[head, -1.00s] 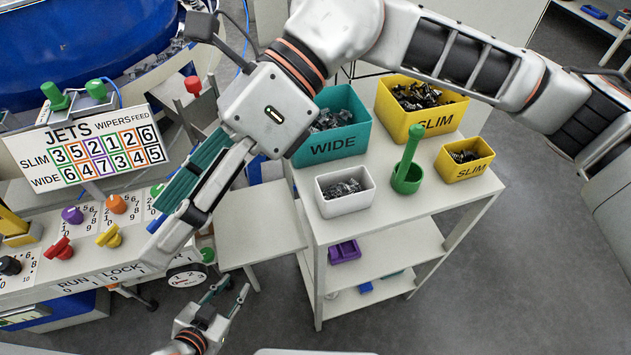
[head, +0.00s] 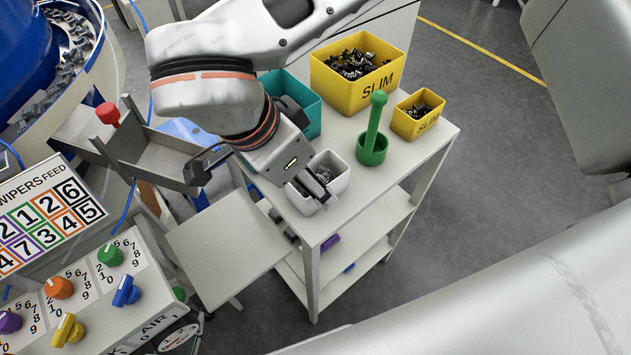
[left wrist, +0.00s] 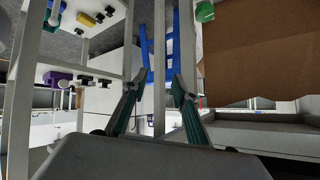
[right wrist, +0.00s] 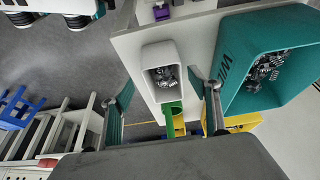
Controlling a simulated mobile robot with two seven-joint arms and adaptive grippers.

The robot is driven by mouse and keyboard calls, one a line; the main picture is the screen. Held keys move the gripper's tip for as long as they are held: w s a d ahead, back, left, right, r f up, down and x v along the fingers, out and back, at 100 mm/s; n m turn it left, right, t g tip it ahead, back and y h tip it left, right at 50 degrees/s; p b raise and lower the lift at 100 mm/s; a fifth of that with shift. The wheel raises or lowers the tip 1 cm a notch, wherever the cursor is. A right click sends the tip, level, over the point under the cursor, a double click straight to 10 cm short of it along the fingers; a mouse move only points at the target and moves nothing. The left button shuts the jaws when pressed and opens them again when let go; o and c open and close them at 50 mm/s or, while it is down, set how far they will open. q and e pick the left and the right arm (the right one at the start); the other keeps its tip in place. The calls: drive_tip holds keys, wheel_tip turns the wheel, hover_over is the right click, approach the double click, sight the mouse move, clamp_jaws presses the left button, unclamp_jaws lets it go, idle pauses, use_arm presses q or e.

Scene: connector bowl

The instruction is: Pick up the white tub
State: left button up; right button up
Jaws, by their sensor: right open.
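The white tub (head: 342,184), holding small metal parts, stands on the top shelf of the white cart. It also shows in the right wrist view (right wrist: 156,55), upright. My right gripper (head: 316,190) is over the tub in the head view and covers part of it. In the right wrist view my right gripper (right wrist: 160,82) is open, with the tub seen between and beyond its fingers; I cannot tell whether they touch it. My left gripper (left wrist: 158,88) is open and empty in the left wrist view and is out of the head view.
A teal WIDE bin (head: 300,95) stands close to the white tub. A green cup with a tall handle (head: 372,148), a large yellow SLIM bin (head: 345,95) and a small yellow bin (head: 410,128) share the cart top (head: 420,165). A control panel (head: 95,290) is at left.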

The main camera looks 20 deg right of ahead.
sight(333, 172)
drive_tip(key=x, duration=0.4)
drive_tip(key=shift+w+f+b, duration=0.25)
drive_tip(key=shift+f+b, duration=0.05)
drive_tip(key=shift+b, duration=0.1)
drive_tip(key=c, duration=1.2)
drive_tip(key=shift+r, duration=0.15)
